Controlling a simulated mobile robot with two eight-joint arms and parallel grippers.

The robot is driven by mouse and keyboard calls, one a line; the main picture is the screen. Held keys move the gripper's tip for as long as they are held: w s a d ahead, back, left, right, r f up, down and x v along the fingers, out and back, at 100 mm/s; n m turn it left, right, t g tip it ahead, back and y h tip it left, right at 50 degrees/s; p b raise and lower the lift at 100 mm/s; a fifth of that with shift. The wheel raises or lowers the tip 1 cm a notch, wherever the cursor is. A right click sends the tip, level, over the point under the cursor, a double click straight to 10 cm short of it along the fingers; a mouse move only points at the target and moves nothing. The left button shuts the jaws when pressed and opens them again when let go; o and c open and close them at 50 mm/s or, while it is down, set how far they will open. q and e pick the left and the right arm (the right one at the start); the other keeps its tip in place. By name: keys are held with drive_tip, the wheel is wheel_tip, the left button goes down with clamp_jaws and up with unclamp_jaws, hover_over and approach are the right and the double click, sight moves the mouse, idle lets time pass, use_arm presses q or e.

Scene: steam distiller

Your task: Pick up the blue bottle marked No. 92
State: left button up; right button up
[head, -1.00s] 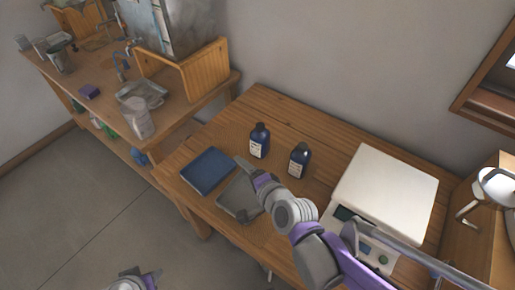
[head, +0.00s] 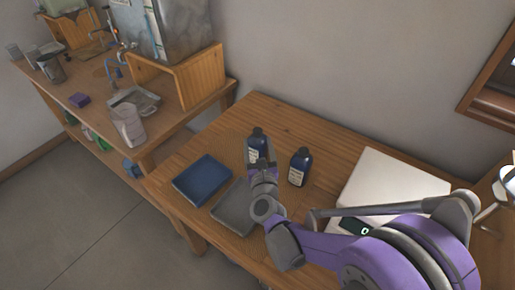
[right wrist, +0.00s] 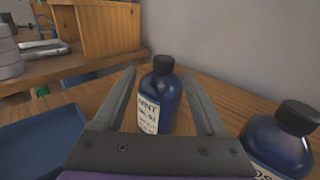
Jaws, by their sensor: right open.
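Two dark blue bottles with black caps and white labels stand upright on the wooden table. The left bottle (head: 256,143) is partly hidden behind my right gripper (head: 260,162). In the right wrist view this bottle (right wrist: 166,98) stands between the two open fingers, seemingly a little beyond them; contact cannot be told. Its label reads something like "MINT" with a "No." line, its number too blurred to be sure. The right bottle (head: 300,168) stands just to the right, outside the fingers; it also shows in the right wrist view (right wrist: 280,143). My left gripper is out of view.
A blue book-like slab (head: 203,179) and a grey slab (head: 236,207) lie at the table's left front. A white boxy device (head: 395,182) stands to the right, partly behind my arm. A grey wall (head: 340,60) rises behind the table (head: 315,125).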

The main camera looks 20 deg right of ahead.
sight(258, 135)
drive_tip(key=x, duration=0.5)
drive_tip(key=shift+d+r, duration=0.2)
drive_tip(key=shift+d, duration=0.1)
drive_tip(key=shift+c, duration=0.3)
clamp_jaws()
idle(0.8)
